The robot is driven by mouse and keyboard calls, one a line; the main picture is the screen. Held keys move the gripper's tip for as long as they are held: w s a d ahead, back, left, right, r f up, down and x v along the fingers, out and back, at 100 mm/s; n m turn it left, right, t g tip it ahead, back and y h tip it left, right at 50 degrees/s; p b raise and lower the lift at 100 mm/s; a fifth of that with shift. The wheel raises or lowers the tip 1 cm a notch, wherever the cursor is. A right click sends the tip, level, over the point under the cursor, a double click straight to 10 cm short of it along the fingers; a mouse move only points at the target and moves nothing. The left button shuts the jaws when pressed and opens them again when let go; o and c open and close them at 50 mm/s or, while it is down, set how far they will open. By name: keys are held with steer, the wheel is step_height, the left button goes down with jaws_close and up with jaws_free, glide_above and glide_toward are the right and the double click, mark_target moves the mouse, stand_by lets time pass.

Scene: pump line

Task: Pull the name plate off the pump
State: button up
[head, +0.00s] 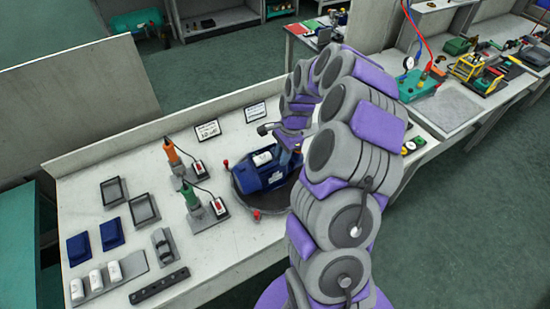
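The blue pump (250,179) sits on a dark round turntable (241,205) on the workbench. A white cylindrical part (262,158) shows on top of the pump. A small pale patch (274,178) on its near side looks like the name plate, but it is too small to be sure. My gripper (284,137) is at the pump's far right side, low over it, partly hidden by my arm. I cannot tell whether its fingers touch the pump or are open.
Two upright tools, one orange (172,153) and one green (189,195), stand left of the pump beside red switches. Trays, blue covers (79,248) and white cylinders (114,271) lie at the bench's left. Two small signs (207,131) stand at the back edge.

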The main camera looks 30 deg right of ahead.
mark_target(277, 173)
steer(key=b+x, duration=0.1)
steer(key=x, duration=0.3)
steer(key=shift+f, duration=0.3)
steer(key=shift+d, duration=0.35)
steer(key=shift+a+r, duration=0.15)
steer(key=shift+a, duration=1.5)
steer(key=shift+d+f, duration=0.15)
steer(key=shift+d, duration=0.9)
steer(key=shift+d+f, duration=0.15)
steer(key=shift+d, duration=0.9)
steer(key=shift+a+f, duration=0.1)
steer(key=shift+a, duration=1.05)
steer(key=shift+s+f+p, duration=0.1)
steer(key=shift+s+p, duration=0.05)
steer(key=shift+p, duration=0.15)
steer(key=shift+s+f, duration=0.15)
